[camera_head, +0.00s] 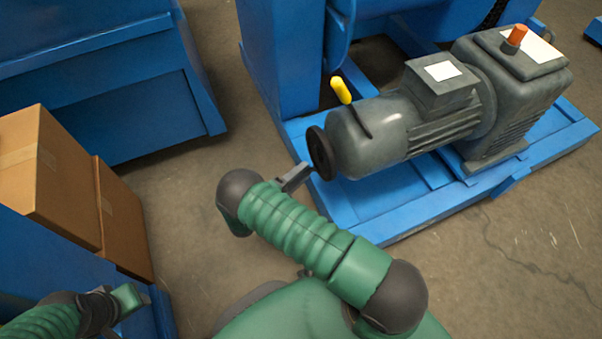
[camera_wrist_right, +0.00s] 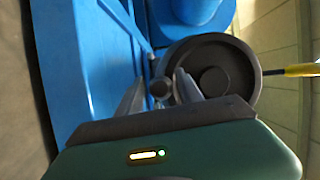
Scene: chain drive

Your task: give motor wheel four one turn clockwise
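The motor wheel is a black handwheel (camera_head: 320,153) on the left end of a grey motor (camera_head: 400,125). My right gripper (camera_head: 300,175) is at the wheel's lower left edge.
A yellow-handled lever (camera_head: 341,90) rises beside the wheel, and its yellow handle also shows in the wrist view (camera_wrist_right: 302,70). The motor sits on a blue frame (camera_head: 400,215). Cardboard boxes (camera_head: 45,165) stand at left. Open floor (camera_head: 190,215) lies between.

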